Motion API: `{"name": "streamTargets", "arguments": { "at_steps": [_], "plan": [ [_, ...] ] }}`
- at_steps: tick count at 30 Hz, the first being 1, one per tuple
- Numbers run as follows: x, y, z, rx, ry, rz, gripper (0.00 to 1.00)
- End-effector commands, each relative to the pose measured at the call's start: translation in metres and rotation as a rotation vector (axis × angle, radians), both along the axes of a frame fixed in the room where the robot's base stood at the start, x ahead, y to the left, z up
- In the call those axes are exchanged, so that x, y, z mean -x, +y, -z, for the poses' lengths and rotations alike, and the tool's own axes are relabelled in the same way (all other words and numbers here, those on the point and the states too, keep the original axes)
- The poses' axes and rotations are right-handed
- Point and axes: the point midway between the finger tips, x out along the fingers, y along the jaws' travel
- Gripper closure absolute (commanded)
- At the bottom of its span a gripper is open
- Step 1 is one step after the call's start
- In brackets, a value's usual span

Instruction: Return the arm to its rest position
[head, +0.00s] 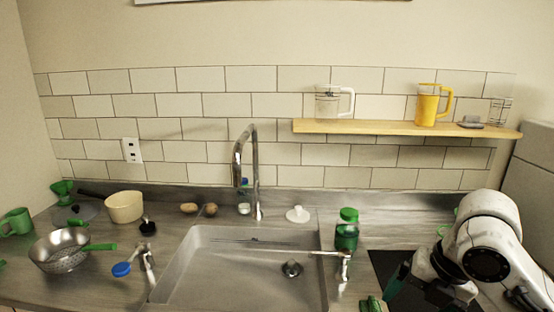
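My arm is at the lower right of the head view, a bent white arm with dark joints over the right part of the counter. Its end, my gripper (418,278), points down and left over a dark flat panel (384,262) on the counter. A dark green piece shows at its tip. I cannot tell whether this is a finger or something held, nor whether the fingers are open.
A sink (225,272) with a tall faucet (241,165) is in the middle. A green jar (347,232) stands between sink and arm. A colander (62,250) and cream bowl (125,207) are left. A wooden shelf (390,127) holds an orange pitcher (428,106) and clear pitcher (328,103).

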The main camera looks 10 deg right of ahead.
Motion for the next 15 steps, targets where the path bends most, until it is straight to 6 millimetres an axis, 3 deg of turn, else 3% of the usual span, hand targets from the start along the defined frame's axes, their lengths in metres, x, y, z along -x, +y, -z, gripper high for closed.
{"name": "streamTargets", "arguments": {
  "at_steps": [8,15],
  "plan": [
    [-0.026,0.072,0.006,-0.284,-0.072,0.345,0.09],
    [-0.018,0.120,0.047,-0.566,0.027,0.830,0.09]
  ]
}}
